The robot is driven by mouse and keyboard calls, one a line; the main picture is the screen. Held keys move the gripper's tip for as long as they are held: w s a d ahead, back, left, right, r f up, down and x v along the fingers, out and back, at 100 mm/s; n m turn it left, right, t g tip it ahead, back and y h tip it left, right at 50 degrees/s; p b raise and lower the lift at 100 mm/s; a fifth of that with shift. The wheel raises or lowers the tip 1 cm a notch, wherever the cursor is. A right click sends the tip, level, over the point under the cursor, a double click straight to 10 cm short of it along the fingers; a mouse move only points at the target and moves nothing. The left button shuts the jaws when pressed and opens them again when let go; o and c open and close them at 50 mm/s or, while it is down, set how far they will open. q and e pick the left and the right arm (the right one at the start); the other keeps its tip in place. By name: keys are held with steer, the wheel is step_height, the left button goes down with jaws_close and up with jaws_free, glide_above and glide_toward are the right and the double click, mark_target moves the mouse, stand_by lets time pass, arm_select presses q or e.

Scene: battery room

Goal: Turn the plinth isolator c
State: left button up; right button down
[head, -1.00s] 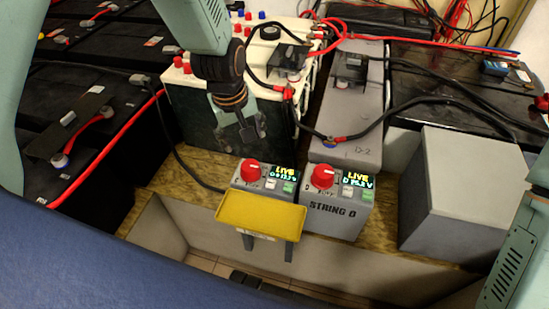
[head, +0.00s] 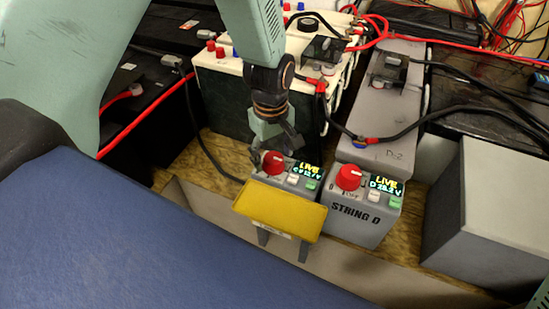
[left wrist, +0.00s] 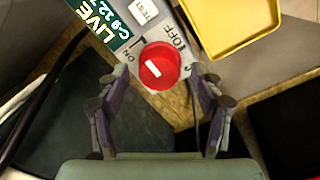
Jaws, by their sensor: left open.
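The isolator c (head: 285,182) is the left of two grey boxes on the wooden plinth. Its display reads LIVE, and the left wrist view shows a C on the display (left wrist: 106,22). Its red round knob (head: 273,164) has a white pointer mark; in the left wrist view the knob (left wrist: 160,66) shows ON and OFF labels beside it. My left gripper (head: 272,152) is just above and behind the knob in the head view. In the left wrist view its fingers (left wrist: 159,78) are apart, one on either side of the knob's near side. Contact cannot be told.
A yellow tray (head: 280,212) sits in front of isolator c. The similar STRING D isolator (head: 360,215) with a red knob stands close on the right. Batteries and black and red cables lie behind. A plain grey box (head: 490,205) stands at right.

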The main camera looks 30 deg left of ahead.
arm_select(q)
steer(key=shift+s+f, duration=0.1)
steer(key=shift+f, duration=0.25)
steer(key=shift+c, duration=0.2)
steer(key=c, duration=1.1)
